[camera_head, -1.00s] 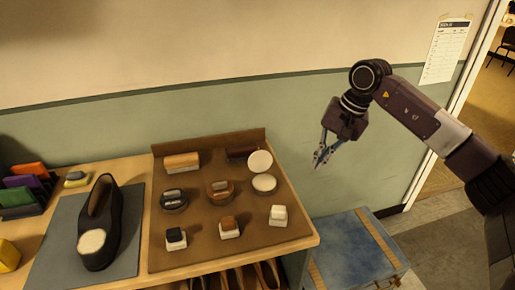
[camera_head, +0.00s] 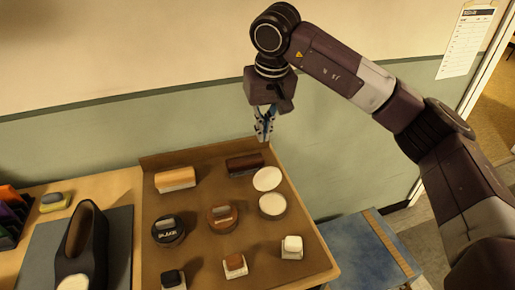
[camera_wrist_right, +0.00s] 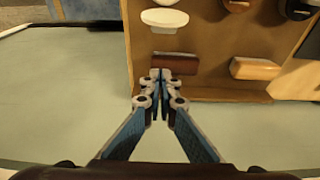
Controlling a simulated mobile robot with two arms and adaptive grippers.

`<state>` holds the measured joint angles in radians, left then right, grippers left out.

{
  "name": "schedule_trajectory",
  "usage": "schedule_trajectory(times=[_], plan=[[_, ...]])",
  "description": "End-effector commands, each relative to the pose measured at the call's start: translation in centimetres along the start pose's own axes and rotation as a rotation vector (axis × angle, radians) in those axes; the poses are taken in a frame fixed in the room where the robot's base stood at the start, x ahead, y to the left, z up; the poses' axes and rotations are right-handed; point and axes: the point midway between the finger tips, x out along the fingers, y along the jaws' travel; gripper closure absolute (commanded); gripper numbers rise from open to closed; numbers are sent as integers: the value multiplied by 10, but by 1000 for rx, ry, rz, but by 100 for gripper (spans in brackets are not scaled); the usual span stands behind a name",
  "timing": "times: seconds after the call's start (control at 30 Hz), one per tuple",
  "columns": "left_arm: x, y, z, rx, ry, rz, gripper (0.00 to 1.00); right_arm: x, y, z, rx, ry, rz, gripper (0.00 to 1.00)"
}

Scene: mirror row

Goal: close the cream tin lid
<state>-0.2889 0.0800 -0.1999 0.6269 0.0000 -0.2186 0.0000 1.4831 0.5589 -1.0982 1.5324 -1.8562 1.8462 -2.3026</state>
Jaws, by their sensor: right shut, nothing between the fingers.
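The cream tin (camera_head: 272,205) sits at the right side of the brown tray, its round pale top showing. Its pale lid (camera_head: 267,178) stands open at the tin's back edge. In the right wrist view the lid (camera_wrist_right: 165,19) is a pale disc near the top, with part of the tin (camera_wrist_right: 167,2) beyond it. My right gripper (camera_head: 264,138) is shut and empty, pointing down above the tray's back edge, behind the lid and apart from it. In the right wrist view its fingertips (camera_wrist_right: 160,75) meet just short of a dark brown brush. My left gripper is not in view.
The dark brush (camera_head: 245,164) lies just left of the lid. A light-wood brush (camera_head: 175,179), a black tin (camera_head: 168,230) and a brown tin (camera_head: 222,218) share the tray (camera_head: 205,155). A blue-topped stool (camera_head: 365,250) stands to the right.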

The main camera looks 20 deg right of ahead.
Motion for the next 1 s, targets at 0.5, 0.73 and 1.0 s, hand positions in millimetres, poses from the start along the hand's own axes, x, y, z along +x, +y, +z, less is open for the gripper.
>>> schedule_trajectory(times=[0.5,0.73,1.0], plan=[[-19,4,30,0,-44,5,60,68,-3,2,-2,-8,-2,100],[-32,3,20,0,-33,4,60,94,-2,11,-5,-1,-3,100],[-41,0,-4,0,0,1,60,88,-2,34,-2,-1,-3,100]])
